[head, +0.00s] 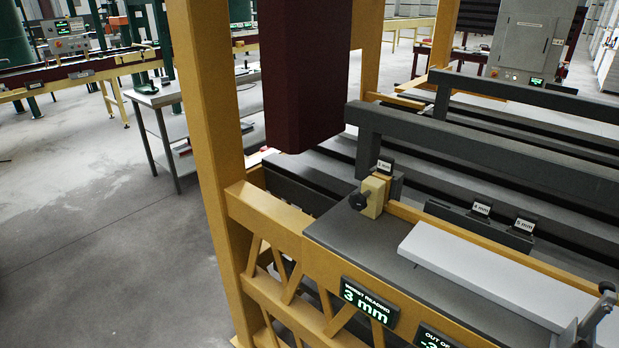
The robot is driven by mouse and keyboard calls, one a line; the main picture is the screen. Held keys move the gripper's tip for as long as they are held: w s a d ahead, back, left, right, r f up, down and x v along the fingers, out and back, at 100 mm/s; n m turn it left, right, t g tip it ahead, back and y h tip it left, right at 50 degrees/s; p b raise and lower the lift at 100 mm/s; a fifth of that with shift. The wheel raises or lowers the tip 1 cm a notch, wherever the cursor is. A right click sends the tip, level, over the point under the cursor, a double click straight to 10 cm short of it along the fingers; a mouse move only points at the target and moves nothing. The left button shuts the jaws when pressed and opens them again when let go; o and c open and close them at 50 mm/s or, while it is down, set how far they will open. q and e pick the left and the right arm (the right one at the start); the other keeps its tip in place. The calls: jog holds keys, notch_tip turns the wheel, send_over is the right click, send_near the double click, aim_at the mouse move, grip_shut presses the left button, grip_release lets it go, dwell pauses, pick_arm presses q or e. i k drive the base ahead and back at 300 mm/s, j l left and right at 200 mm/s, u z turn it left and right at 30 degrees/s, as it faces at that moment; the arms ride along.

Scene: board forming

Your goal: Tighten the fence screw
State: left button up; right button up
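The fence screw appears to be the dark knob (359,201) on the left face of a small cream block (375,195). The block stands at the far left corner of the dark grey table (385,240), at the end of a yellow rail (500,246). I cannot tell how tight the screw is. A light grey board (480,268) lies on the table along the yellow rail. Neither of my grippers shows in the head view.
Displays (369,302) on the front frame read "worst reading 3 mm" and, partly cut off, "out of". A grey metal clamp-like part (595,320) is at lower right. The left floor is clear.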

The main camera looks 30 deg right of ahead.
aim_at(357, 200)
jog(key=z, duration=0.4)
jog(key=i+j+z, duration=0.1)
jog(key=z, duration=0.35)
jog(key=j+z, duration=0.1)
jog(key=z, duration=0.3)
jog(key=i+j+z, duration=0.1)
jog(key=z, duration=0.3)
